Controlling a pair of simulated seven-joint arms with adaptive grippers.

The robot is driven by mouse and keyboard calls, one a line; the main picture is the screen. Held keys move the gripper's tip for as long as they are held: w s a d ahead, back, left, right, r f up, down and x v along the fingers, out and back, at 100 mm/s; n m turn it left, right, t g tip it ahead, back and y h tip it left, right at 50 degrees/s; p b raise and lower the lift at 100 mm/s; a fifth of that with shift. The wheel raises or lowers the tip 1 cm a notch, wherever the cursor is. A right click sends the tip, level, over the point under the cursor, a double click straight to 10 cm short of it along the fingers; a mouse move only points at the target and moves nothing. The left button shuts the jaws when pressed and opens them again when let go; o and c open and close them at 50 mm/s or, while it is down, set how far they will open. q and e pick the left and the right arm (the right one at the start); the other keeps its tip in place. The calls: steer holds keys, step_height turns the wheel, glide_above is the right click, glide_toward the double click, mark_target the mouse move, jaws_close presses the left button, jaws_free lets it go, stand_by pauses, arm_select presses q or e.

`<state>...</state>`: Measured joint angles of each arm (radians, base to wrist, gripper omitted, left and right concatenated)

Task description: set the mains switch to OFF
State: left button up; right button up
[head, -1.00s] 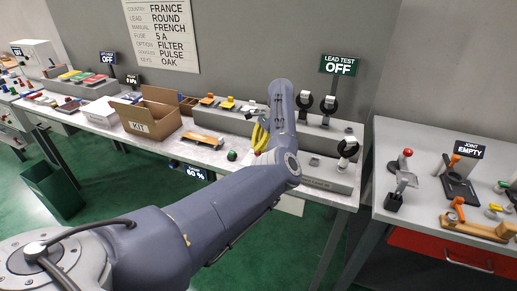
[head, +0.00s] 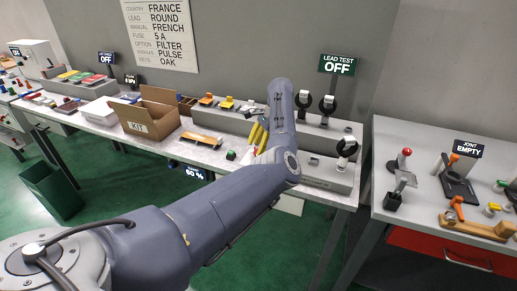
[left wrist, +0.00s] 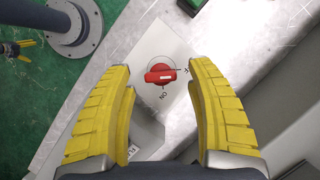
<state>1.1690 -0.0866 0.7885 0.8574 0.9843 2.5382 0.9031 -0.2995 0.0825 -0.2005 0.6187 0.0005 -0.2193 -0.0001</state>
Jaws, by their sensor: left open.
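I cannot tell which end of the bar is the pointer. My left gripper (left wrist: 163,83) is open, its yellow fingers on either side of the knob with gaps. It also shows in the head view (head: 257,137), low over the bench, partly behind my arm.
A green button (head: 231,155) lies left of the gripper. The KIT box (head: 150,116) and an orange-topped bar (head: 202,140) stand further left. Black ring fixtures (head: 327,106) stand behind at right. A second table (head: 405,222) with a red-knobbed lever (head: 404,157) is at right.

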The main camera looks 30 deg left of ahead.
arm_select(q)
steer(key=v, duration=1.1)
steer(key=shift+w+r, duration=0.15)
steer(key=shift+r, duration=0.15)
steer(key=shift+d, duration=0.15)
